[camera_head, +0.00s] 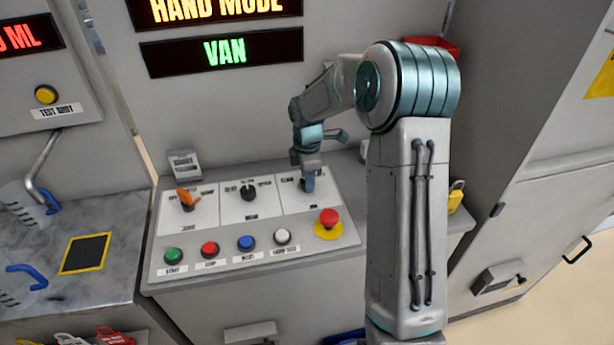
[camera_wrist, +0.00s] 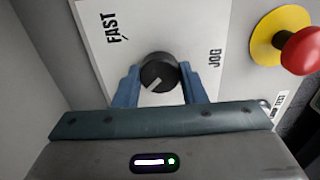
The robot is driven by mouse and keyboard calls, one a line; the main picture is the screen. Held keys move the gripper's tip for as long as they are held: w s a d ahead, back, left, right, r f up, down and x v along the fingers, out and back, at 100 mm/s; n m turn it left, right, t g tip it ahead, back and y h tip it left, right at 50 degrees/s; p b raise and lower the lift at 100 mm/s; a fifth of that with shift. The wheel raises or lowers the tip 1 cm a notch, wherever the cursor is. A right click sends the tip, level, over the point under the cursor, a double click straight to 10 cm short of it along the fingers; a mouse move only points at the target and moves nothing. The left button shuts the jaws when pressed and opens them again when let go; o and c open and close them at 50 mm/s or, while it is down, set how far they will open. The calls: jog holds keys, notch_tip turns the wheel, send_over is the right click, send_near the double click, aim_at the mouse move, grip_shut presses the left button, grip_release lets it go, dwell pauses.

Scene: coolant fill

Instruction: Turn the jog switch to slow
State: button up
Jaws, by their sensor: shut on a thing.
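The jog switch is a round black knob (camera_wrist: 159,66) with a pale pointer line, on a white plate marked FAST and JOG in the wrist view. The pointer lies toward the lower left there. FAST is at upper left and JOG to the right; no slow label is readable. My gripper (camera_wrist: 161,88) is shut on the knob, with one blue finger on each side. In the head view my gripper (camera_head: 308,184) reaches down onto the right-hand switch plate (camera_head: 322,201) of the console and hides the knob.
A red emergency button (camera_head: 328,217) on a yellow disc sits just below the jog plate. To the left are a black middle knob (camera_head: 248,190) and an orange-handled switch (camera_head: 186,198). Several coloured buttons line the front. A display (camera_head: 223,51) reads VAN.

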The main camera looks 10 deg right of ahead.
dwell(0.4)
jog(key=o, duration=1)
jog(key=shift+r+b, duration=0.5)
jog(key=shift+r, duration=6.45)
